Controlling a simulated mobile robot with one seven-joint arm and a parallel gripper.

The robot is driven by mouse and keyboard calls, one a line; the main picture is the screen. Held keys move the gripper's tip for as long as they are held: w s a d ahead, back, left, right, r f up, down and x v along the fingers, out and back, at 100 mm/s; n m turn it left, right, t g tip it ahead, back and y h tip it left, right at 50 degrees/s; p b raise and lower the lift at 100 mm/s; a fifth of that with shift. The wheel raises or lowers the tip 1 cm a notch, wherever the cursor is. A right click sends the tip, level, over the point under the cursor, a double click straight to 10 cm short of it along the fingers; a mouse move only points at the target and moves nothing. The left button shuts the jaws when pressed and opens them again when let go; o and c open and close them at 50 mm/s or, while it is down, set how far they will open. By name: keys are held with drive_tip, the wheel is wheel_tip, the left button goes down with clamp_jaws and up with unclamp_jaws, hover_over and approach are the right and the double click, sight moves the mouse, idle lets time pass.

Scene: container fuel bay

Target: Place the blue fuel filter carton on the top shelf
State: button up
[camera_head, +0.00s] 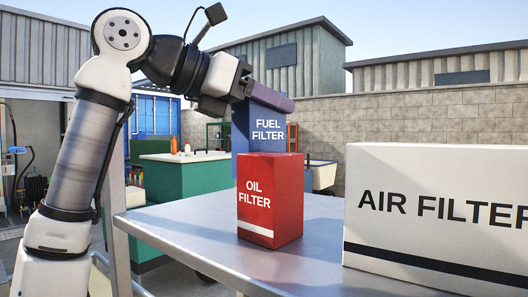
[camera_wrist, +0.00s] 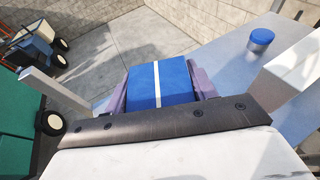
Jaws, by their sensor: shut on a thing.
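The blue fuel filter carton (camera_head: 267,132) is upright in the head view, behind the red oil filter carton (camera_head: 270,197). Its lower part is hidden, so I cannot tell there whether it touches the metal surface (camera_head: 190,222). My gripper (camera_head: 270,98) is shut on the carton's upper part from above. In the wrist view the carton's blue top (camera_wrist: 160,84) with a white stripe sits between my two purple fingers (camera_wrist: 160,92). The red carton stands on the grey metal shelf surface, with a large white air filter carton (camera_head: 440,205) to its right.
A green bench (camera_head: 185,178) stands behind. The metal surface's left part is bare.

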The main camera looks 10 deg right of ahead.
sight(263, 141)
drive_tip(key=shift+f, duration=2.8)
drive_tip(key=shift+f, duration=0.2)
drive_tip(key=o, duration=1.5)
drive_tip(key=shift+o, duration=0.2)
drive_tip(key=shift+r, duration=0.2)
drive_tip(key=b+v, duration=0.1)
drive_tip(key=v, duration=1.1)
drive_tip(key=shift+s, duration=0.1)
